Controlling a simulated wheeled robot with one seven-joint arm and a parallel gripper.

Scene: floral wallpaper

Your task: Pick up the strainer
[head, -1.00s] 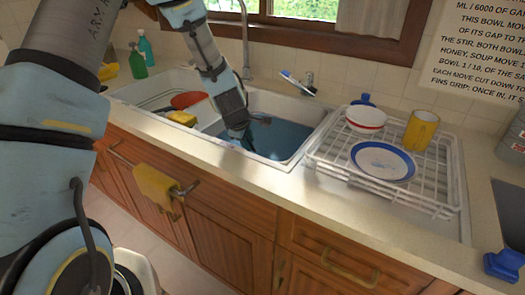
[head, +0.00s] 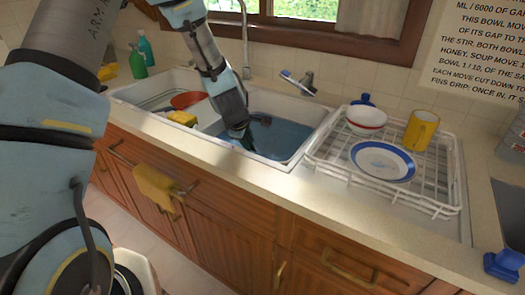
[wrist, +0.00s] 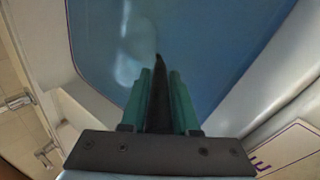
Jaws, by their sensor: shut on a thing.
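My gripper (head: 246,141) reaches down into the right basin of the sink, near its front edge. In the wrist view its two green fingers (wrist: 160,100) are shut on a thin dark piece that tapers away from me. This looks like the handle of the strainer (wrist: 158,78). The basin holds blue water (wrist: 195,40), with pale blurred patches beside the tip of the dark piece. The strainer's bowl cannot be made out clearly. In the head view the fingertips are partly hidden by the wrist and the basin's front wall.
A white dish rack (head: 440,205) stands right of the basin with a plate (head: 382,161), a red-white bowl (head: 366,119) and a yellow mug (head: 421,130). The faucet (head: 247,40) rises behind the sink. The left basin holds a red bowl (head: 188,99) and yellow sponge (head: 182,118).

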